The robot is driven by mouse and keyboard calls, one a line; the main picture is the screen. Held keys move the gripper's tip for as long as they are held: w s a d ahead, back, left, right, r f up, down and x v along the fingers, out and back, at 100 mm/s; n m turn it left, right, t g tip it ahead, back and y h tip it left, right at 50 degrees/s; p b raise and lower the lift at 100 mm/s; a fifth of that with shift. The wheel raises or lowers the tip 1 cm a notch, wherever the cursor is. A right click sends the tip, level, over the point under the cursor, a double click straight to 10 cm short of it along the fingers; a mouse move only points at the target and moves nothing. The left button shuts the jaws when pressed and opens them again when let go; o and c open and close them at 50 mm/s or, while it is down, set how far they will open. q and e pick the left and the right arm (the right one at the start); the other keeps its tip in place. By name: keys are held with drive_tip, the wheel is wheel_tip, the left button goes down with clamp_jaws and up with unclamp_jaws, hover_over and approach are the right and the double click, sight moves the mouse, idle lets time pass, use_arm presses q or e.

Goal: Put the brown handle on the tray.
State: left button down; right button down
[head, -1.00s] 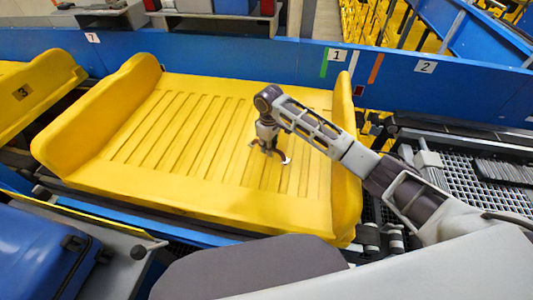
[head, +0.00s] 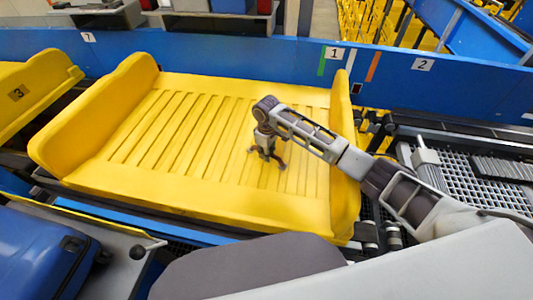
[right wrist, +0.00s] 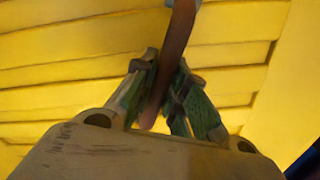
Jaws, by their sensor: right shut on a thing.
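The brown handle (right wrist: 176,45) shows in the right wrist view as a long, slightly curved strip. It runs from the top edge down between the fingers of my right gripper (right wrist: 164,75). The green-padded fingers are shut on it. In the head view my right gripper (head: 268,157) points down over the right half of the yellow tray (head: 140,185). I cannot clearly tell the handle from the fingers there, nor whether it touches the tray. My left gripper is not in view.
The tray has a ribbed floor and raised left and right ends. A blue wall (head: 220,52) runs behind it. Another yellow tray (head: 35,88) lies at the left. A blue case (head: 40,250) is at the lower left. The tray's ribbed floor is otherwise bare.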

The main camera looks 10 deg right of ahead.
drive_tip(key=shift+f, duration=0.1)
drive_tip(key=c, duration=1.4)
unclamp_jaws()
drive_tip(key=shift+c, duration=0.2)
wheel_tip(320, 180, up, 12)
